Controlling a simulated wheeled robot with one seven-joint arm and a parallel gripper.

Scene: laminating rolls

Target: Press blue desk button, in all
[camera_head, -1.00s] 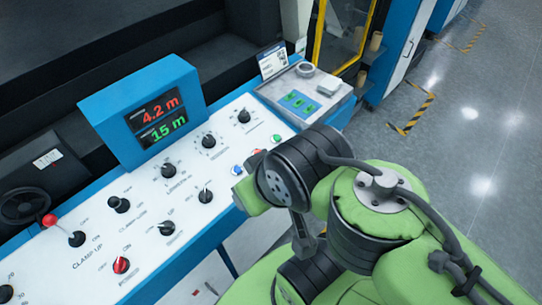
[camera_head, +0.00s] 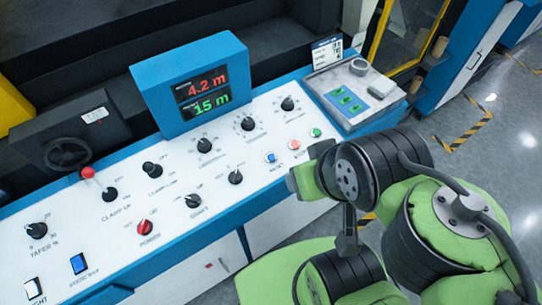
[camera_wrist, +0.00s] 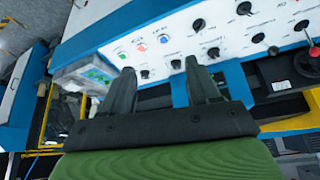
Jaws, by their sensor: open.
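A small round blue button (camera_head: 270,157) sits on the white desk panel (camera_head: 110,240), in a row with a red button (camera_head: 293,144) and a green button (camera_head: 315,132). The same blue button also shows in the wrist view (camera_wrist: 163,39), beyond my fingertips and above them in the picture. My gripper (camera_wrist: 163,82) is open and empty, its two dark fingers spread apart and pointing toward the panel. In the head view my arm stands just right of the buttons, and the gripper itself is hidden. Contact with the button is not visible.
Black knobs, a red power knob (camera_head: 146,227), a red-tipped lever (camera_head: 88,173) and a blue rocker switch (camera_head: 78,264) share the panel. A blue display box (camera_head: 195,85) rises behind it. A grey tray (camera_head: 355,90) lies at the right end.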

